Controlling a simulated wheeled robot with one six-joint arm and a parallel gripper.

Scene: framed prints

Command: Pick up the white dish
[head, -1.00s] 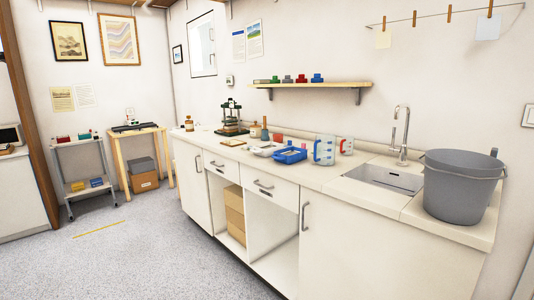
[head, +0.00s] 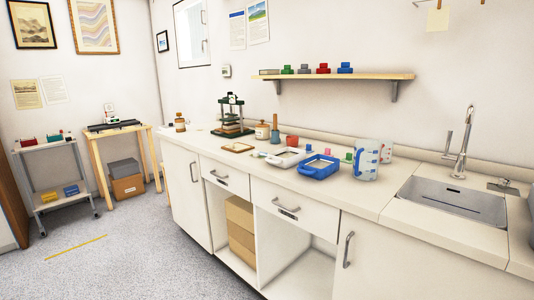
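A white dish (head: 287,159), shallow and tray-like, lies on the counter left of a blue tray (head: 319,167). The two are close side by side; I cannot tell whether they touch. A small wooden frame (head: 238,148) lies to the left of the white dish. My gripper is not in view.
The counter (head: 410,180) also holds a clear jug with blue marks (head: 367,160), a dark green press (head: 233,116) and small bottles. A sink (head: 452,200) with a tall tap is at right. A wall shelf (head: 335,77) hangs above.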

